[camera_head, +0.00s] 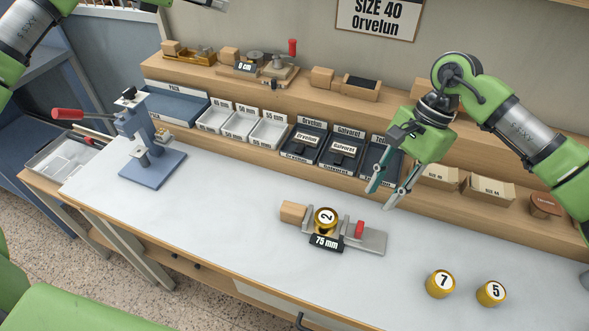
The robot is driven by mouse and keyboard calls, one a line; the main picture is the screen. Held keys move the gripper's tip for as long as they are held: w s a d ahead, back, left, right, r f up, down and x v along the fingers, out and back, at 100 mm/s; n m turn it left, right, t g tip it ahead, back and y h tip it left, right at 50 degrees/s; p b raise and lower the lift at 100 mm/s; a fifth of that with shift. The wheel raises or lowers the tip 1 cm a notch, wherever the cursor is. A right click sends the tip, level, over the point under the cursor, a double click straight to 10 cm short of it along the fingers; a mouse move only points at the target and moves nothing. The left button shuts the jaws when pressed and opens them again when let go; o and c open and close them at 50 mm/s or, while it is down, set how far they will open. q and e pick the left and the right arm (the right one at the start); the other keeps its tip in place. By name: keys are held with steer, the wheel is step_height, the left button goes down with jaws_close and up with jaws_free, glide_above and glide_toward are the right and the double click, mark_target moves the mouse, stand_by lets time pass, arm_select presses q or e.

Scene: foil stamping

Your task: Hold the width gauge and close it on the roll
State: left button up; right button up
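The width gauge (372,240) lies on the light worktop, a grey metal slide with a wooden block (293,212) at its left end, a small red handle (359,229) and a "75 mm" label (326,243). A gold roll marked 2 (326,217) stands between its two upright jaws; I cannot tell whether both touch it. My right gripper (382,198) is open and empty, fingers pointing down, above and behind the gauge's right part. Only a small part of my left gripper (214,4) shows at the top edge, so its fingers are mostly hidden.
Gold rolls marked 7 (440,283) and 5 (491,293) stand at the front right. A blue press (150,165) with a red lever stands at the left. Labelled trays (303,143) and a wooden shelf (300,87) line the back. The worktop between press and gauge is clear.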

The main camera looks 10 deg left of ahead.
arm_select(q)
steer(key=s+d+f+m+g, duration=0.4)
steer(key=d+f+g, duration=0.1)
steer(key=d+f, duration=0.6)
steer(key=m+g+y, duration=0.5)
steer(key=m+g, duration=0.1)
steer(key=m, duration=0.3)
glide_above(295, 208)
step_height(295, 208, down, 14)
step_height(295, 208, down, 13)
steer(key=shift+r, duration=0.1)
jaws_close()
